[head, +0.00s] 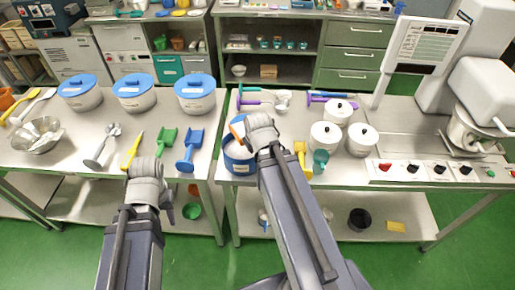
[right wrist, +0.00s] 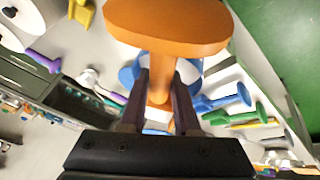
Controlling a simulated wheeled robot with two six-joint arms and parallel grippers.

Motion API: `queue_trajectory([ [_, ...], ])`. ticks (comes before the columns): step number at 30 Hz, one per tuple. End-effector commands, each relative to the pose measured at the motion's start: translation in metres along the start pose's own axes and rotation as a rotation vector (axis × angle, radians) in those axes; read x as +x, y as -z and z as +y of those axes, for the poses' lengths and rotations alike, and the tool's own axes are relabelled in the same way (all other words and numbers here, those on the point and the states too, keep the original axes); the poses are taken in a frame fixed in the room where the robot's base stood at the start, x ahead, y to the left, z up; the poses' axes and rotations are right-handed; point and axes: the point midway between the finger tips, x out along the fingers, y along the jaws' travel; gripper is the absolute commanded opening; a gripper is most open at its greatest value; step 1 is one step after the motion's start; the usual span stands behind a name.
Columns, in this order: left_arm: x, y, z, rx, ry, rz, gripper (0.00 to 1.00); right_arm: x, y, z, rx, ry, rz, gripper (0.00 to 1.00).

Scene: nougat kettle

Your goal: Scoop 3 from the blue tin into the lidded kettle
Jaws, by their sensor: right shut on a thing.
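The blue tin (head: 238,161) stands near the front left edge of the right-hand table. My right gripper (head: 258,128) is over its rim, shut on an orange scoop (head: 237,130). In the right wrist view the scoop (right wrist: 165,28) has its stem between the fingers, and a blue and white round shape shows behind it; the scoop's load cannot be made out. White lidded pots (head: 326,136), (head: 362,140) and (head: 338,111) stand right of the tin; which one is the kettle I cannot tell.
Blue-lidded pots (head: 195,96) stand at the back of the left table. A green scoop (head: 166,142), a blue scoop (head: 189,150) and a yellow tool (head: 132,148) lie before them. A yellow scoop (head: 302,157) and a teal cup (head: 320,160) stand near the white pots.

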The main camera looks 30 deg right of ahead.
Motion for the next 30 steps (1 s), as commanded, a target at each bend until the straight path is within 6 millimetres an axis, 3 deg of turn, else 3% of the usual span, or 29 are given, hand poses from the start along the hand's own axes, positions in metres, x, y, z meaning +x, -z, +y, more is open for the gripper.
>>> queue_trajectory([
  [9,-0.017,-0.001,-0.002,-0.004,-0.001,0.0,0.38,-0.016,0.011,0.002,0.003,-0.001,0.018,0.0],
  [30,-0.019,-0.001,-0.002,-0.005,-0.001,0.0,0.38,-0.017,0.013,0.002,0.004,-0.001,0.022,0.0],
])
